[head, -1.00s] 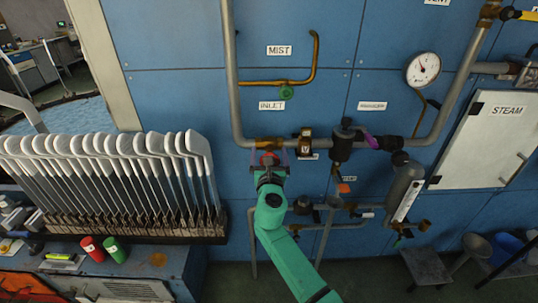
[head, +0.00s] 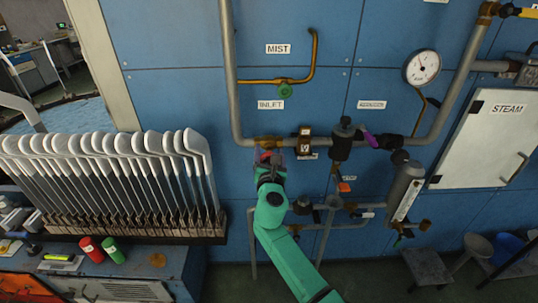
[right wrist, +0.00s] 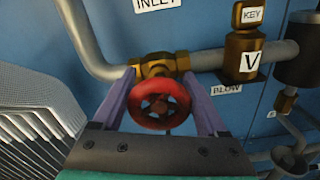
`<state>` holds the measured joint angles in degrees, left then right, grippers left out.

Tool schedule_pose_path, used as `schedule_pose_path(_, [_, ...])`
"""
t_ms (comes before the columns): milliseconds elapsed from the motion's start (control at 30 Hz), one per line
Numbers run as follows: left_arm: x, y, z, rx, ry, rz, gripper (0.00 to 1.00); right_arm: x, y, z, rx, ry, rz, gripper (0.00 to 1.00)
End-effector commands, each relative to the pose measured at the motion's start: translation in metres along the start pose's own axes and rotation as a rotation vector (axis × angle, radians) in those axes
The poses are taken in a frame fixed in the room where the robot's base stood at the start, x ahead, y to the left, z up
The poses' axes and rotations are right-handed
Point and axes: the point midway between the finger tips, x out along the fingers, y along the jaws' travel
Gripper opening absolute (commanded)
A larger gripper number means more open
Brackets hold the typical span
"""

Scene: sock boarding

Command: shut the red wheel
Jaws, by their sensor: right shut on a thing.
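The red wheel (right wrist: 160,104) sits on a brass valve (right wrist: 158,66) in the grey pipe, under the INLET label (right wrist: 156,3). In the head view only a little of the wheel (head: 264,156) shows behind my right gripper (head: 270,155). In the right wrist view the two purple fingers of my right gripper (right wrist: 160,100) stand on the left and right of the wheel's rim and are shut on it. The wheel faces the wrist camera. My left gripper is not in view.
A brass block with KEY and V labels (right wrist: 244,50) is close on the right of the valve. A rack of several white sock boards (head: 110,160) stands on the left. A pressure gauge (head: 422,67) and a STEAM cabinet (head: 485,140) are on the right.

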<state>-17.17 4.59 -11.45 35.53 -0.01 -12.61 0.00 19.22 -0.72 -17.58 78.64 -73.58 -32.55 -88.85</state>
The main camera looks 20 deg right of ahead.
Motion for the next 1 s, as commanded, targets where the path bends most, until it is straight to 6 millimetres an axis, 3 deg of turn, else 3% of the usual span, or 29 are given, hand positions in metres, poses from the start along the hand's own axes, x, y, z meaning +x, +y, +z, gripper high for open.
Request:
schedule_pose_path(500, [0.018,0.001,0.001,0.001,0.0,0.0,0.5,0.0,-0.003,-0.003,0.337,0.002,-0.001,0.2])
schedule_pose_path(1000, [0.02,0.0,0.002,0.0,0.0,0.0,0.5,0.0,-0.003,-0.003,0.403,0.004,-0.002,0.2])
